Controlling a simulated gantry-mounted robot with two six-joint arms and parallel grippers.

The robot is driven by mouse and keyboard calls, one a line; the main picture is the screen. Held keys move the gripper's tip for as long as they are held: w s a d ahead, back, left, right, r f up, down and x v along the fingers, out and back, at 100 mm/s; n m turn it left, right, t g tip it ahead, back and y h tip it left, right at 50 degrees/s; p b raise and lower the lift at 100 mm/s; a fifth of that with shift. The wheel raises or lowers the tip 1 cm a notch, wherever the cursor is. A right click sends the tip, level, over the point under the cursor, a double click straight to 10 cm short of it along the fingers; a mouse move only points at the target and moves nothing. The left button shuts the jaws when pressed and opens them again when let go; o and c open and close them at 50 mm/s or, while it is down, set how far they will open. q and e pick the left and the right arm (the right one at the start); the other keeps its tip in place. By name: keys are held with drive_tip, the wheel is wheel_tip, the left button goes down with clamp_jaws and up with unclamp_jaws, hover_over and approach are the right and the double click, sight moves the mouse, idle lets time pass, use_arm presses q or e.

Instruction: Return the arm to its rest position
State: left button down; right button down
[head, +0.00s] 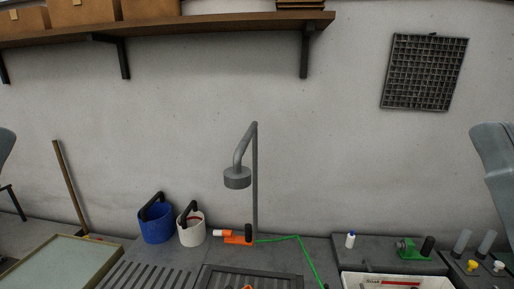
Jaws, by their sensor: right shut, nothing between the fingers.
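A pale grey-blue part of my right arm and gripper (494,165) shows at the right edge, raised in front of the wall above the bench. The gripper is shut and empty; its fingertips cannot be made out clearly. It is apart from the things on the bench. At the left edge a similar pale shape (5,143) is cut off by the frame. My left gripper's fingers do not show.
The bench carries a blue bucket (156,223), a white bucket (191,231), an orange nozzle (236,237) with a green hose, a grey post with a shower-like head (237,178), a white bin (350,283) and a green tool (409,248). A shelf (215,28) spans the upper left.

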wheel_tip(320, 180, up, 18)
drive_tip(key=p, duration=1.5)
